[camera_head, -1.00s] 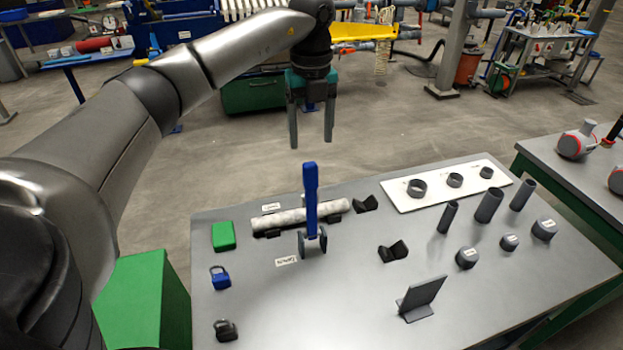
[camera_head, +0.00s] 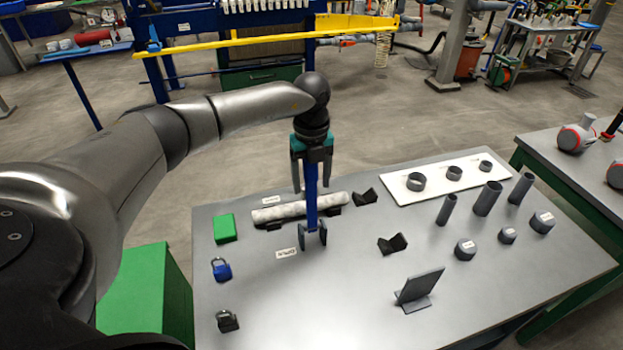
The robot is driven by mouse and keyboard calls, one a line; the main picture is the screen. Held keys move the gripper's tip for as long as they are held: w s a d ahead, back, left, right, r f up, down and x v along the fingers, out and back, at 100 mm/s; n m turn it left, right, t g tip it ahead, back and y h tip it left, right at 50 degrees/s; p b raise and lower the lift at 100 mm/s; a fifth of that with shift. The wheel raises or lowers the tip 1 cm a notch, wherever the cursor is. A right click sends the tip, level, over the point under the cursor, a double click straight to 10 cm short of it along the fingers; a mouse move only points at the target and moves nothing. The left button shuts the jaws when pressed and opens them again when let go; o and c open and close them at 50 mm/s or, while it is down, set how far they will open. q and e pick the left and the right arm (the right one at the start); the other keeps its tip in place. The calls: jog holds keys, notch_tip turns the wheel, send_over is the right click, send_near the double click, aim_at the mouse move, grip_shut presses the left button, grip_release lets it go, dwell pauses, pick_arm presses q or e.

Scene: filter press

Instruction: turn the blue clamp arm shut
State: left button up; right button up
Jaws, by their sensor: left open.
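The blue clamp arm (camera_head: 311,200) stands upright on a forked grey-blue base (camera_head: 313,238) on the grey table. My left gripper (camera_head: 311,186) points down at the upper part of the clamp arm. Its two fingers are apart, one on each side of the blue arm in the picture. I cannot tell whether either finger touches it. The top of the clamp arm is partly hidden by the gripper. A light cylinder (camera_head: 283,211) lies in black cradles just behind the clamp. My right gripper is not in view.
On the grey table (camera_head: 350,300) are a green block (camera_head: 225,229), a blue padlock (camera_head: 221,269), a dark padlock (camera_head: 227,320), a black V-block (camera_head: 392,243) and a tilted plate (camera_head: 419,289). Several grey tubes and a white board with rings (camera_head: 400,194) stand at the right.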

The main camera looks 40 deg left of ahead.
pick_arm(q)
grip_shut()
dwell(0.5)
dwell(0.8)
